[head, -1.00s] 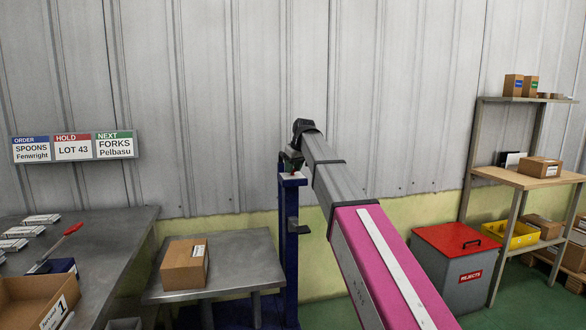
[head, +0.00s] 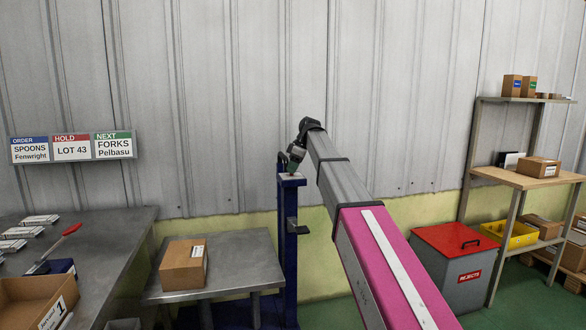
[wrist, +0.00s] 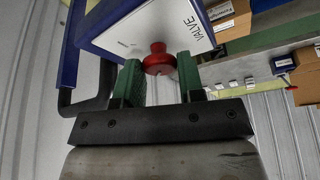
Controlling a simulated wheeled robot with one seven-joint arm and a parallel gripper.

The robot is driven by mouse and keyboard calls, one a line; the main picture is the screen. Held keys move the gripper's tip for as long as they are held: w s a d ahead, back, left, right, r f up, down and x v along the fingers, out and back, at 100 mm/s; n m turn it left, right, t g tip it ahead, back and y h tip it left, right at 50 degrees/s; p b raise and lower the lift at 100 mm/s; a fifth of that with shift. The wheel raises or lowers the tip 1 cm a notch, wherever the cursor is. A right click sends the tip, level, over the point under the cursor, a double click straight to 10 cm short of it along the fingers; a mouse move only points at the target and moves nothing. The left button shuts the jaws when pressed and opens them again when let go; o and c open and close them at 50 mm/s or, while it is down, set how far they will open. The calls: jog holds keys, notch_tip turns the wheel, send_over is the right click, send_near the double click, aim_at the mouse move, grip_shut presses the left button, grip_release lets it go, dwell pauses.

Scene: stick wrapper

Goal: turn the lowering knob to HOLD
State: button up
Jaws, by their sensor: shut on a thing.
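The red knob (wrist: 158,60) sits on a white plate marked VALVE (wrist: 150,25) in the wrist view. The plate tops the blue post (head: 289,230) in the head view. My gripper (wrist: 159,78) has its green fingers on either side of the knob and is shut on it. In the head view my gripper (head: 289,168) leans down onto the post top, and the knob is hidden there. The knob's pointer and a HOLD mark cannot be made out.
A steel table (head: 240,262) with a carton (head: 184,265) stands left of the post. A red-lidded rejects bin (head: 455,265) and a shelf rack (head: 520,178) stand to the right. A corrugated wall is close behind.

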jog(key=shift+n, duration=0.3)
jog(key=o, duration=0.9)
jog(key=v, duration=1)
jog(key=shift+d+r, duration=0.2)
jog(key=shift+r, duration=0.15)
